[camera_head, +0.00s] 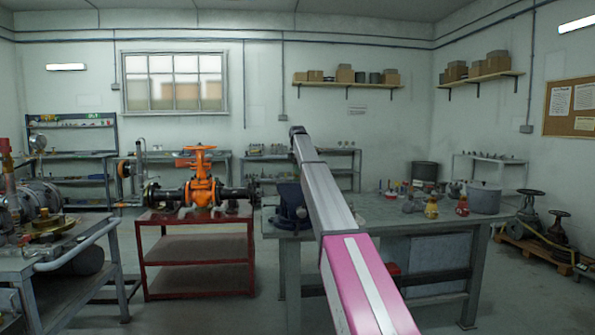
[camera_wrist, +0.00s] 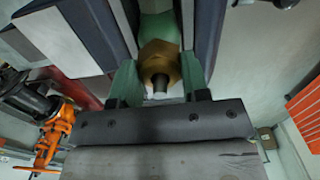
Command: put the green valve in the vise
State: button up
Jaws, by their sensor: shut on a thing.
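The green valve (camera_wrist: 157,27) shows at the top middle of the wrist view, with its brass hex part (camera_wrist: 158,62) and a dark stem end facing my camera. My gripper (camera_wrist: 160,78) has its two green fingers on either side of the brass part and is shut on the valve. The blue vise (camera_head: 290,206) is on the grey workbench in the head view, partly behind my arm. In the wrist view its dark jaws (camera_wrist: 208,35) stand left and right of the valve's green body. I cannot tell whether they touch it. My gripper is hidden in the head view.
The workbench (camera_head: 400,222) holds pots and small valve parts at its right. An orange gate valve (camera_head: 201,185) sits in piping on a red cart (camera_head: 195,252) left of the bench. A cluttered grey table (camera_head: 85,238) is at far left. Floor between them is open.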

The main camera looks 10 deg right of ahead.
jog(key=o, duration=1.1)
jog(key=shift+r, duration=0.1)
jog(key=shift+r, duration=3.4)
